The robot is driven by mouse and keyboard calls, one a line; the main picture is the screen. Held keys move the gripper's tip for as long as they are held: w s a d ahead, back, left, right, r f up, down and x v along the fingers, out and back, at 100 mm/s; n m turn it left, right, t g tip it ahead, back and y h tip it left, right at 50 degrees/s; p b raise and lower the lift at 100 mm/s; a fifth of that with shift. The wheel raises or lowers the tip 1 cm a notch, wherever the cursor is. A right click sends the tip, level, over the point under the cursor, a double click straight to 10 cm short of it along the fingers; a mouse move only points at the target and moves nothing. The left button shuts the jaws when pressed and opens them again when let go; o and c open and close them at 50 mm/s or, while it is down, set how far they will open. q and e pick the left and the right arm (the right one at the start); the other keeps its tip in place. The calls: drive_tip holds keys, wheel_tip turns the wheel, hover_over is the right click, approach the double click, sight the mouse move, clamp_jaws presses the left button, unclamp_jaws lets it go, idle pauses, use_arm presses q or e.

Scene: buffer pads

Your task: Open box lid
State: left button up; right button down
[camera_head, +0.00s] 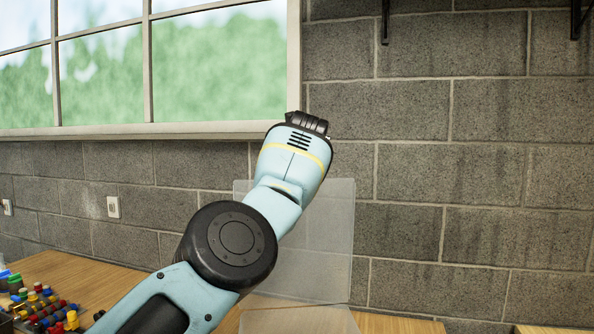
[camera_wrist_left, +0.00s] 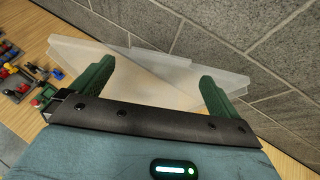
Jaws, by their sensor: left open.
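A clear, frosted panel (camera_head: 335,235), which looks like the box lid, stands roughly upright in front of the wall in the head view. Below its lower edge is a pale translucent surface (camera_head: 300,322), probably the box; my arm covers part of both. My left gripper (camera_wrist_left: 157,68) is open, with its two green fingers apart. In the left wrist view, pale translucent plates (camera_wrist_left: 140,75) of the box and lid lie between and beyond the fingers. I cannot tell whether a finger touches them. My right gripper is not in view.
A wooden table (camera_head: 80,270) runs along a grey block wall (camera_head: 440,150). Several small coloured parts (camera_head: 45,305) are at the table's left, also in the left wrist view (camera_wrist_left: 20,75). A window (camera_head: 220,65) is above. Bare table shows to the right.

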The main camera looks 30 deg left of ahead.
use_arm(q)
drive_tip(key=p+v, duration=0.3)
drive_tip(key=v, duration=0.5)
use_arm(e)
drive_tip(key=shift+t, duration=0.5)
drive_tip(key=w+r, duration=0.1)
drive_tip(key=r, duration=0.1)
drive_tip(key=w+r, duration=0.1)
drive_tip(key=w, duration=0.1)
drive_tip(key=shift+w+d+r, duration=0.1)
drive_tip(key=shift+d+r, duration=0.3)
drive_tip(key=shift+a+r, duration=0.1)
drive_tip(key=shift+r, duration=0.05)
use_arm(q)
drive_tip(key=shift+f, duration=0.1)
